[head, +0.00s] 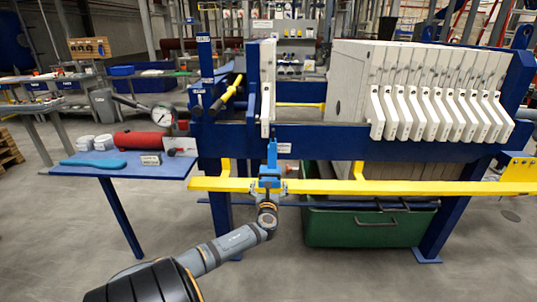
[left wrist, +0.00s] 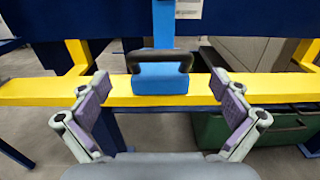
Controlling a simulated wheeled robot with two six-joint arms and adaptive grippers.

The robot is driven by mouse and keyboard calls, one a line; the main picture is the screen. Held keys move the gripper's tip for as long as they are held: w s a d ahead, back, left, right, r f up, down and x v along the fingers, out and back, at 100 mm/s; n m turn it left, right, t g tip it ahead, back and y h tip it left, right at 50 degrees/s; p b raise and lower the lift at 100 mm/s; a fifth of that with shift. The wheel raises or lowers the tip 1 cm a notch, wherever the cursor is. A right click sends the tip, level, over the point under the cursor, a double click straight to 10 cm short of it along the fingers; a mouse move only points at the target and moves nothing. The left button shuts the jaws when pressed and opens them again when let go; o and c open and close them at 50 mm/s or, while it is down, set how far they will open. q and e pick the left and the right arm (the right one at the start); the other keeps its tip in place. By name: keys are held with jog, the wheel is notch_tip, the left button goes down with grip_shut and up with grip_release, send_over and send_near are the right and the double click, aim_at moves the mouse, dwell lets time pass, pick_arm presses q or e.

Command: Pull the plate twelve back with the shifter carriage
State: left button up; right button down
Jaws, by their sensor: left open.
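The shifter carriage (head: 271,170) is a blue block with an upright blue arm, sitting on the yellow rail (head: 420,187). In the left wrist view, the carriage (left wrist: 160,84) carries a black handle (left wrist: 158,57) on its top front. My left gripper (head: 268,190) is at the carriage, and in the left wrist view my left gripper (left wrist: 162,95) is open, fingers apart to either side of the block and handle. One white plate (head: 268,85) stands alone at the left, above the carriage. Several white plates (head: 430,95) are packed at the right; I cannot read which is twelve.
A wide gap lies between the lone plate and the stack. A green bin (head: 350,228) stands under the press. A blue side table (head: 125,168) at the left holds a red cylinder (head: 142,139) and white tubs. The floor in front is clear.

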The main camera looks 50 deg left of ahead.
pick_arm(q)
jog(key=v, duration=0.6)
dwell(0.3)
jog(key=s+d+f+n+g+h+p, duration=0.1)
jog(key=s+f+n+g+h+p, duration=0.2)
jog(key=f, duration=0.6)
jog(key=s+d+f+n+g+h, duration=0.1)
jog(key=s+f+n, duration=0.4)
jog(key=f, duration=0.4)
jog(key=s+d+f+n+g+h+p, duration=0.1)
jog(key=s+f+n+g+p, duration=0.1)
jog(key=s+f, duration=0.5)
jog(key=s+d+f+n+g+h+p, duration=0.2)
jog(key=s+d+f+n+h, duration=0.2)
jog(key=s+d+f+n, duration=0.4)
jog(key=s+d+f+n+g+h+p, duration=0.2)
jog(key=s+d+f+n, duration=0.5)
jog(key=s+d+f, duration=0.4)
jog(key=s+d+h, duration=0.1)
jog(key=s+d, duration=0.4)
jog(key=d, duration=0.2)
jog(key=shift+d+n+g+h, duration=0.25)
jog(key=shift+n+g+h, duration=0.05)
jog(key=shift+n+h, duration=0.1)
jog(key=shift+f, duration=0.15)
jog(key=shift+c, duration=0.4)
